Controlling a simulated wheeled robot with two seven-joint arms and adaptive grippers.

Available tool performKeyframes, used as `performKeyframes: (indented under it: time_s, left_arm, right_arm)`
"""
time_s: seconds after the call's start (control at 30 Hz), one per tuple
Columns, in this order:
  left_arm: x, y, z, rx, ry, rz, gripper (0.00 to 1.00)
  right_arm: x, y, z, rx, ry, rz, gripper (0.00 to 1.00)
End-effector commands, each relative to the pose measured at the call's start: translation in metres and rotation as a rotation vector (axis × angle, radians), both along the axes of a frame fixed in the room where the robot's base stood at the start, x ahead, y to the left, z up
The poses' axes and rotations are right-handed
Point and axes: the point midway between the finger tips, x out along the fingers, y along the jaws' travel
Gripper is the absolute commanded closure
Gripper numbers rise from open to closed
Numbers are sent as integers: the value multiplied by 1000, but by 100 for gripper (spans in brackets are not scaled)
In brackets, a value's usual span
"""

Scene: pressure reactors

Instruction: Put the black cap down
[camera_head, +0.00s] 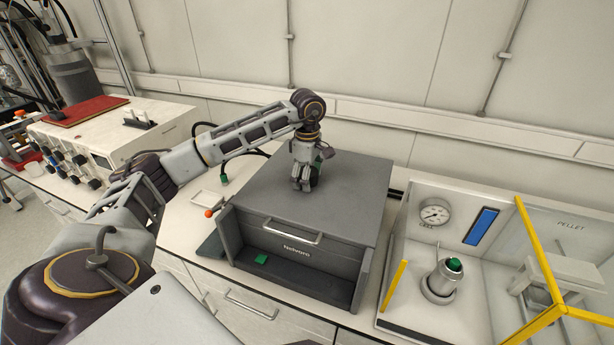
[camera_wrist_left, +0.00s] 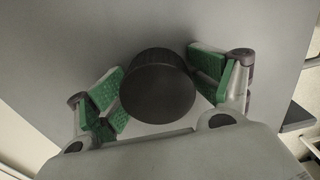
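The black cap (camera_wrist_left: 158,88) is round and dark with a ribbed side. It sits between the green pads of my left gripper (camera_wrist_left: 160,82) in the left wrist view. The right-hand pad is against or very near the cap; a narrow gap may show at the left-hand pad, so I cannot tell whether both touch. In the head view my left gripper (camera_head: 304,182) points down over the top of the grey box (camera_head: 345,200), at or just above that surface. The cap is hard to make out there. My right gripper is not in view.
The grey box has a handle and an open front tray with a green piece (camera_head: 261,259). A pressure gauge (camera_head: 435,212) and a metal vessel with a green top (camera_head: 442,279) stand in the yellow-edged white enclosure at right. A white instrument (camera_head: 110,140) stands at left.

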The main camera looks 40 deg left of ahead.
Motion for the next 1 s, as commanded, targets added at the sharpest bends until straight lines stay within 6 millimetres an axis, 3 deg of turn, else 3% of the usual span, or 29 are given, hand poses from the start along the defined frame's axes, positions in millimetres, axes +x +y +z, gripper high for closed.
performKeyframes:
  time_s: [0.67, 1.0]
  left_arm:
    - [0, 0, 2, 0, -1, -1, 25]
    - [1, 0, 20, -1, -6, -1, 25]
  right_arm:
    - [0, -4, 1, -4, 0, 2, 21]
    - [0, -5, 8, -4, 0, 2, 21]
